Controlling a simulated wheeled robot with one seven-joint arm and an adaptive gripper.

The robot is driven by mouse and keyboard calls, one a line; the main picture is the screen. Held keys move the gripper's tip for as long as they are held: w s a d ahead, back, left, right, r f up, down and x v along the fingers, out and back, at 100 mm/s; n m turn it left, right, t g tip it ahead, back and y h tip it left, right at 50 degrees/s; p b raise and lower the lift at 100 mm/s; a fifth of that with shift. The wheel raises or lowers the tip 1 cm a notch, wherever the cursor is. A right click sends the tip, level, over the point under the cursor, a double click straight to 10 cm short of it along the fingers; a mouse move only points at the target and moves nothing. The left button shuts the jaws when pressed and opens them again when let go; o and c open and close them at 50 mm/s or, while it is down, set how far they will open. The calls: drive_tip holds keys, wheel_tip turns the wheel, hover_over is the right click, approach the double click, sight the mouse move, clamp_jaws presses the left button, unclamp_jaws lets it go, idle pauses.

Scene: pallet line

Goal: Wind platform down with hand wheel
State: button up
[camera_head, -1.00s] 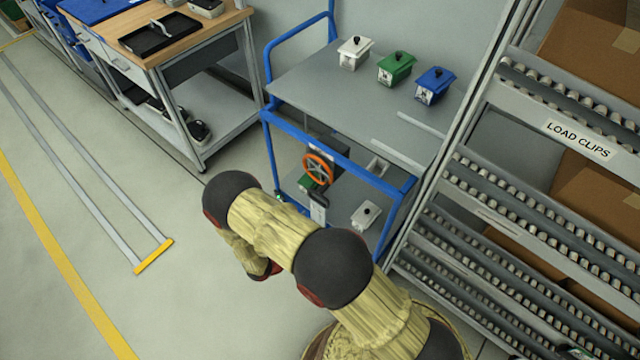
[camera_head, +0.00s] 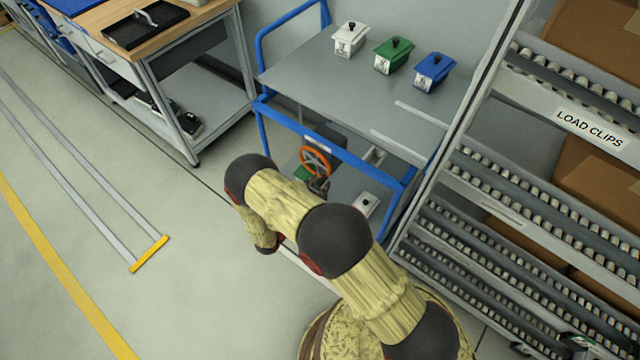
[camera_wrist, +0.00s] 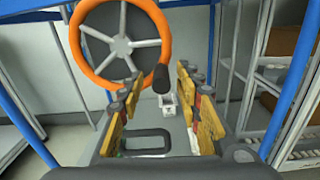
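In the head view my gripper (camera_head: 319,187) is small and partly hidden by my arm. The grey platform (camera_head: 330,85) is level.
White (camera_head: 350,40), green (camera_head: 393,55) and blue (camera_head: 433,71) lidded boxes stand on the platform. A white box (camera_head: 366,204) sits on the lower shelf. A roller rack (camera_head: 590,128) stands close on the right, a workbench (camera_head: 150,72) on the left.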

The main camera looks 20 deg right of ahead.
drive_tip(key=shift+w+d, duration=0.4)
drive_tip(key=shift+d, duration=0.2)
drive_tip(key=c, duration=0.3)
clamp_jaws()
